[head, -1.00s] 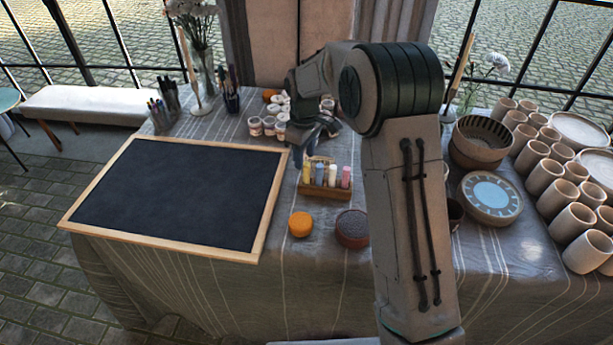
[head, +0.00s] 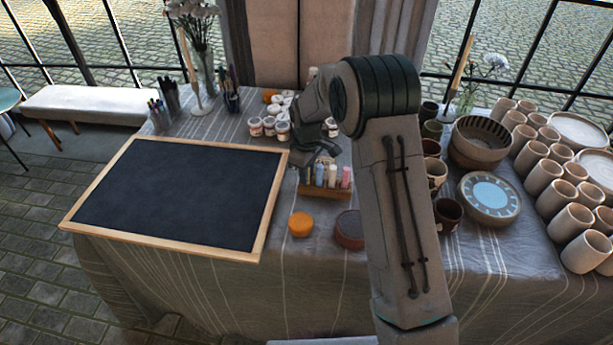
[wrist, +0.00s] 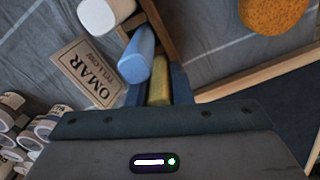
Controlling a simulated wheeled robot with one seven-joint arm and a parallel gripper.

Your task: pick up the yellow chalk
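The yellow chalk (wrist: 159,82) shows in the wrist view between the two dark fingers of my gripper (wrist: 159,90), which sit close against its sides. My gripper looks shut on it. In the head view my gripper (head: 304,164) is at the left end of the wooden chalk holder (head: 322,190) and hides most of the yellow chalk. The blue chalk (wrist: 137,57) stands right beside the left finger. The white chalk (wrist: 106,13) is beyond it. The pink chalk (head: 346,177) stands at the holder's right end. Whether the yellow chalk is still seated in the holder is unclear.
A framed blackboard (head: 183,192) lies left of the holder. An orange round piece (head: 300,224) and a dark round one (head: 350,229) are in front. Paint jars (head: 269,126) stand behind. Cups (head: 448,214) and bowls (head: 481,142) are to the right.

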